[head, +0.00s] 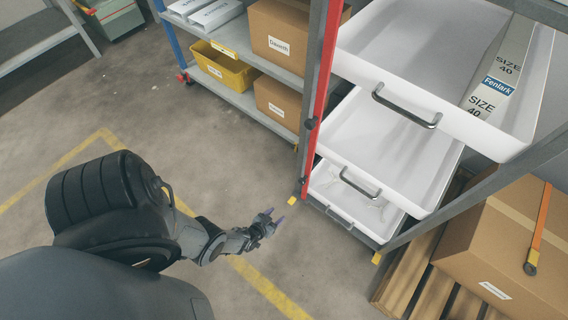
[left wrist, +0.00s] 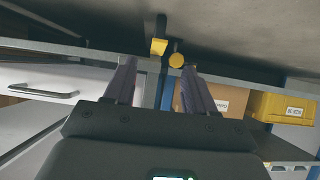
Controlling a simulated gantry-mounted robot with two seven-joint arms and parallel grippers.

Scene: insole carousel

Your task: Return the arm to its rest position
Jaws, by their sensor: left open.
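My left arm comes in from the lower left in the head view. Its gripper (head: 275,217) hangs over the bare floor, left of the rack of white trays, and touches nothing there. In the left wrist view the two dark fingers of the left gripper (left wrist: 160,85) stand apart with nothing held between them. A grey rack beam and yellow-capped parts show beyond the fingers. My right gripper is in neither view.
White trays with grey handles, the top tray (head: 365,52) among them, sit in the rack at right. A red post (head: 322,90) edges it. A shelf with cardboard boxes (head: 285,35) and a yellow bin (head: 222,68) stands behind. The floor (head: 215,160) around the gripper is clear.

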